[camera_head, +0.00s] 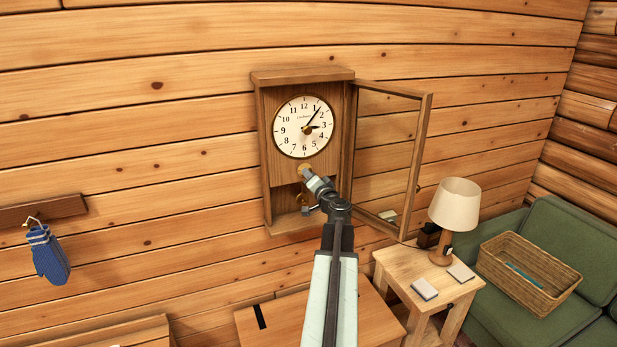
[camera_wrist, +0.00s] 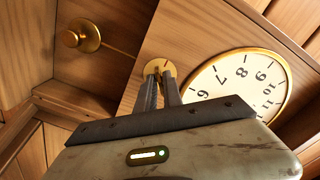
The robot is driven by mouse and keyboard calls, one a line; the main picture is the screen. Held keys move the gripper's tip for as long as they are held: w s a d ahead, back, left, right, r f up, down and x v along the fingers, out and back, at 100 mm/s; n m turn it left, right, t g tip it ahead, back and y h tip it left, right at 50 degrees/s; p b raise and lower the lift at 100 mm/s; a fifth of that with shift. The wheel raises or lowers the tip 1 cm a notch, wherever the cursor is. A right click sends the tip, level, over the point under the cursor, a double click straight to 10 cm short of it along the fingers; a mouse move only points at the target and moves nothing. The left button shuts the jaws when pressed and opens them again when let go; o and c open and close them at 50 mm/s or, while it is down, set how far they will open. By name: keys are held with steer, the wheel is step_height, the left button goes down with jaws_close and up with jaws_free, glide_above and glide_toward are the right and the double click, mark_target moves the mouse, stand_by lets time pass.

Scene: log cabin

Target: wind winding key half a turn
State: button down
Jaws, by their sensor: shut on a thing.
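The wooden wall clock (camera_head: 263,150) hangs on the plank wall with its glazed door (camera_head: 424,150) swung open to the right. Its round white dial (camera_head: 303,127) has a gold rim and also shows, turned over, in the wrist view (camera_wrist: 238,85). My gripper (camera_head: 309,176) reaches into the case just below the dial. In the wrist view its two fingers (camera_wrist: 160,84) are closed together at a round brass piece (camera_wrist: 158,67) below the dial. The winding key is mostly hidden between the fingertips. The brass pendulum bob (camera_wrist: 82,35) hangs apart from the gripper.
The open clock door stands close to the right of my arm. Below are a wooden cabinet (camera_head: 278,322) and a side table (camera_head: 437,288) with a lamp (camera_head: 455,207). A wicker basket (camera_head: 552,299) sits on a green sofa. A blue mitt (camera_head: 48,256) hangs at left.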

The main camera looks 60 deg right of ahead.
steer(key=m, duration=0.7)
steer(key=shift+w, duration=0.1)
stand_by(0.5)
steer(key=c, duration=1.6)
jaws_free()
steer(key=v, duration=0.8)
